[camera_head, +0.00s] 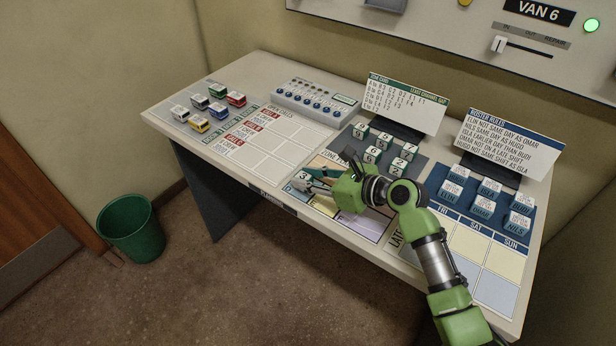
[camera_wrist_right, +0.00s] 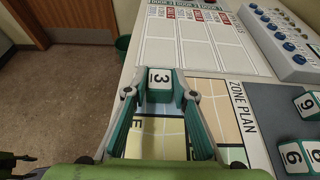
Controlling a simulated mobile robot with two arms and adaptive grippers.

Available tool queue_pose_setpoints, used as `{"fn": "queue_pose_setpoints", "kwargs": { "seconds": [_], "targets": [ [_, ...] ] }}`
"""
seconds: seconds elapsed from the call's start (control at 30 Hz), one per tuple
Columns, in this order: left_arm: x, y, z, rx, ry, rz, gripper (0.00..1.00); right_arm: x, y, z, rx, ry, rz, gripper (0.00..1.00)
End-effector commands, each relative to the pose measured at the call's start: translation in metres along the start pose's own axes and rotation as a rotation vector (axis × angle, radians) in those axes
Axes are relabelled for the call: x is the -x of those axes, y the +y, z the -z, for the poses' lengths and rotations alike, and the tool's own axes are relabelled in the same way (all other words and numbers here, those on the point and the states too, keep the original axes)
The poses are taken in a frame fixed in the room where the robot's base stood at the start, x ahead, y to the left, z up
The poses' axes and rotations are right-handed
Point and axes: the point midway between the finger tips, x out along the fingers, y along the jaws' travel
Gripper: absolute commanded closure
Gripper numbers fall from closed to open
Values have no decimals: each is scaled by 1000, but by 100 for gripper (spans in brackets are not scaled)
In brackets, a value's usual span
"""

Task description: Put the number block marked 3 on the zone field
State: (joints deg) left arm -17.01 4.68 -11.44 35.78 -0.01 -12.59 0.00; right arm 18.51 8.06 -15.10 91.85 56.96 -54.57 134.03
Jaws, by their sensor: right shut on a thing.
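The number block marked 3 (camera_wrist_right: 160,84) is between the fingertips of my right gripper (camera_wrist_right: 160,92), which is shut on it. In the head view the block (camera_head: 303,176) shows at the gripper's tips (camera_head: 306,180), over the left part of the zone plan. The zone plan (camera_wrist_right: 221,97) has coloured fields, and the block is at its far edge in the wrist view. I cannot tell whether the block touches the board. In the head view my right arm hides part of the zone plan (camera_head: 322,207).
Several other number blocks (camera_head: 369,155) stand on the dark mat behind the zone plan. Toy vans (camera_head: 200,102) and an open calls sheet (camera_head: 262,148) lie to the left. Name blocks (camera_head: 481,206) stand on the right. A green bin (camera_head: 131,229) is on the floor.

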Motion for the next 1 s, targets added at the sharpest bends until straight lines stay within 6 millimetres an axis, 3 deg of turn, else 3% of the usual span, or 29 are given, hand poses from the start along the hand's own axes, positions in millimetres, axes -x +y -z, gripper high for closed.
{"fn": "queue_pose_setpoints", "kwargs": {
  "seconds": [0.07,0.1,0.17,0.57,0.73,1.0],
  "targets": [
    [1,0,0,1,0,0,60,-1,0,2,-2,0,0,92],
    [1,0,0,1,-1,0,60,-1,0,2,-1,0,0,73],
    [1,0,0,1,-1,0,60,-1,0,2,-1,0,0,59],
    [-1,3,-4,2,-7,-3,60,0,0,-1,2,-1,1,59],
    [1,3,-5,2,-8,-3,60,25,-1,1,1,1,2,59],
    [0,3,-6,1,-9,-3,60,83,0,1,1,3,2,59]
  ]
}}
